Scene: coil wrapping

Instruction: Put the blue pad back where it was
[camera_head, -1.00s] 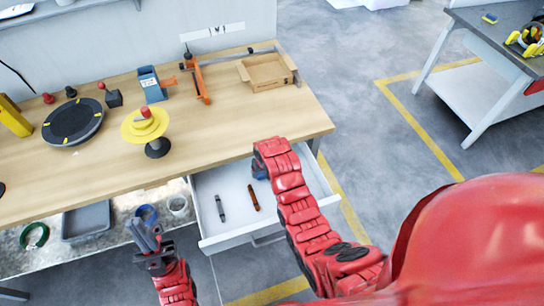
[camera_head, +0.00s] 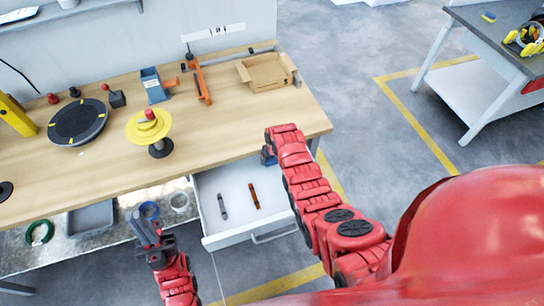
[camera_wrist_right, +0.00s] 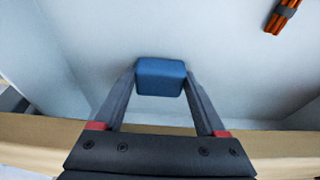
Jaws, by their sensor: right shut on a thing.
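The blue pad (camera_wrist_right: 161,77) is a small rounded block between the two fingertips of my right gripper (camera_wrist_right: 160,85), which is shut on it. In the right wrist view, pad and fingers are over the pale inside of the open drawer (camera_wrist_right: 85,45). In the head view my right gripper (camera_head: 268,155) is at the right end of the drawer (camera_head: 236,182), by the table's front edge, and my arm partly hides it. My left gripper (camera_head: 147,230) is empty, with its fingers apart, in front of the table and left of the drawer.
A grey tool (camera_head: 222,206) and an orange-brown tool (camera_head: 254,195) lie in the drawer. The wooden table (camera_head: 215,130) above carries a yellow spool (camera_head: 135,128), a dark round turntable (camera_head: 77,122) and a cardboard tray (camera_head: 245,74). A lower shelf holds coils and a grey bin (camera_head: 90,218).

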